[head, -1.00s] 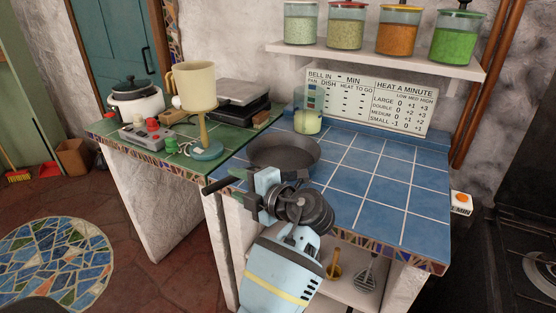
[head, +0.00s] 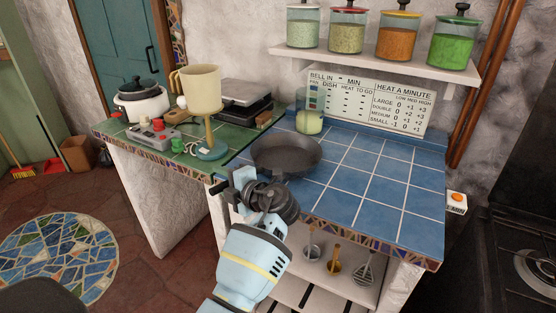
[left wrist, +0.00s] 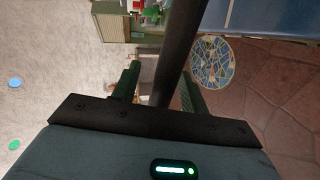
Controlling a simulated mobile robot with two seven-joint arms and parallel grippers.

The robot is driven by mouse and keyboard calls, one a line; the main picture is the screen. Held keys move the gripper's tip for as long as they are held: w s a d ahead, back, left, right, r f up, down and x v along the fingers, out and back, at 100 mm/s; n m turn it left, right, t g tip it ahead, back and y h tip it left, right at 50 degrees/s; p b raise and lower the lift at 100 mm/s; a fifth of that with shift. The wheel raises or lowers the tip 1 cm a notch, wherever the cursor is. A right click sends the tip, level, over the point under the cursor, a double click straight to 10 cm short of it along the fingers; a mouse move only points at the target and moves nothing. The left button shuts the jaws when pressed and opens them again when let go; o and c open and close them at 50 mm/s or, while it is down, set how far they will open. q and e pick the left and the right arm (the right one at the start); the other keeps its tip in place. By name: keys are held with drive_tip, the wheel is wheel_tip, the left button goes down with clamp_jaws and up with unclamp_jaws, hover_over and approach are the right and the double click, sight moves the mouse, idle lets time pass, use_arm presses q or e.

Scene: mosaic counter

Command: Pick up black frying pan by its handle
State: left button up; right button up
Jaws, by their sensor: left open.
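The black frying pan (head: 286,153) sits on the blue tiled counter (head: 375,190), near its left front corner. My left gripper (head: 232,187) is at the counter's front edge, just left of and nearer than the pan, over the pan's handle. In the left wrist view, the dark handle (left wrist: 178,45) runs down between the two open fingers of the gripper (left wrist: 160,90). The jaws do not appear closed on it. In the head view the gripper hides most of the handle. My right gripper is not in view.
The green tiled counter (head: 185,155) at left holds a cream jug (head: 200,88) on a stand, a white pot (head: 142,103) and a scale-like device (head: 245,97). A glass jar (head: 309,120) stands behind the pan. The blue counter's right side is clear.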

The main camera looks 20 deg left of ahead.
use_arm(q)
clamp_jaws()
idle(1.4)
drive_tip(key=shift+r, duration=0.15)
